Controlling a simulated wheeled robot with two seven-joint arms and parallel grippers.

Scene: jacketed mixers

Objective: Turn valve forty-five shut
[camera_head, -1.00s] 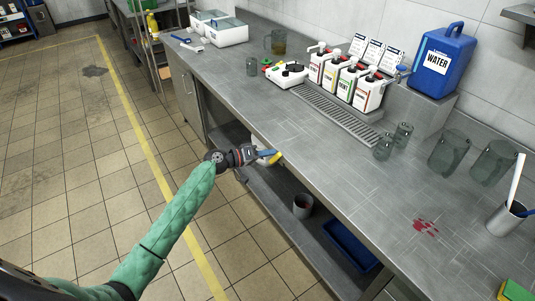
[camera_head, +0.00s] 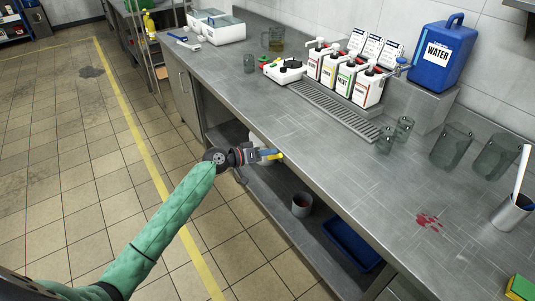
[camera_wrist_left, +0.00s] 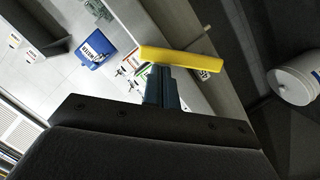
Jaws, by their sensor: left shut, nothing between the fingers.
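My left gripper (camera_head: 266,155) is at the front edge of the steel counter, over the open lower shelf, at the end of my green-sleeved arm. Its blue fingers are shut with nothing between them. A yellow bar (camera_wrist_left: 180,59) lies across the fingertips in the left wrist view, where the gripper (camera_wrist_left: 160,78) points away from the camera. A blue tap (camera_head: 402,62) shows by the blue water container (camera_head: 441,55). My right gripper is not in view.
The steel counter (camera_head: 300,130) is mostly clear along its front. Several labelled dispensers (camera_head: 345,75), a white device (camera_head: 283,69) and glass jugs (camera_head: 450,147) stand on it. A grey cup (camera_head: 301,204) and a blue tray (camera_head: 350,245) are on the lower shelf. Open tiled floor lies left.

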